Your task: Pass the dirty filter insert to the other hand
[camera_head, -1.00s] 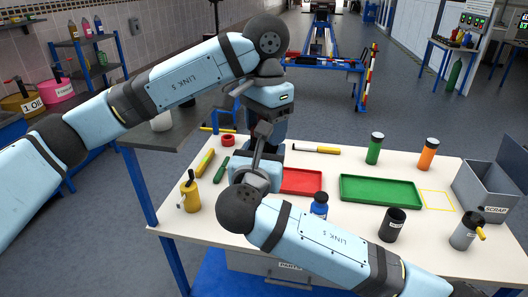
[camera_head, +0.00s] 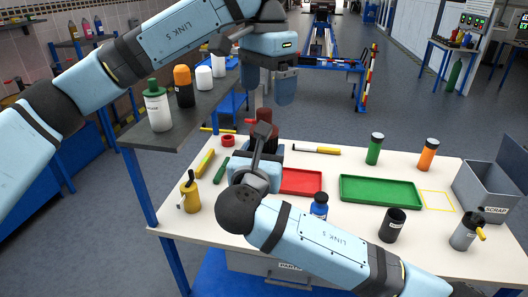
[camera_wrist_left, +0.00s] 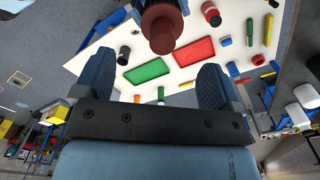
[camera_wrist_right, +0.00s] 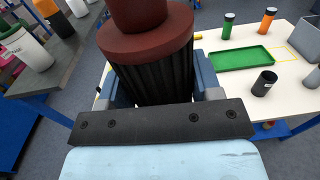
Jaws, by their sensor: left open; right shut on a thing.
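The dirty filter insert (camera_wrist_right: 155,75) has a dark red-brown cap and black pleats. It is upright between the fingers of my right gripper (camera_wrist_right: 160,88), which is shut on it. In the head view the insert's cap (camera_head: 264,117) shows above my right gripper (camera_head: 257,165), over the back left of the table. My left gripper (camera_head: 269,88) is open and empty, above the insert and apart from it. In the left wrist view the insert (camera_wrist_left: 162,28) shows beyond the open fingers (camera_wrist_left: 160,88). The insert's lower end is hidden.
A green tray (camera_head: 380,178) and a red tray (camera_head: 301,173) lie on the white table. A grey scrap bin (camera_head: 487,190) is at right. A dark shelf (camera_head: 150,138) with several bottles stands at left. A blue bottle (camera_head: 319,205) is near my right arm.

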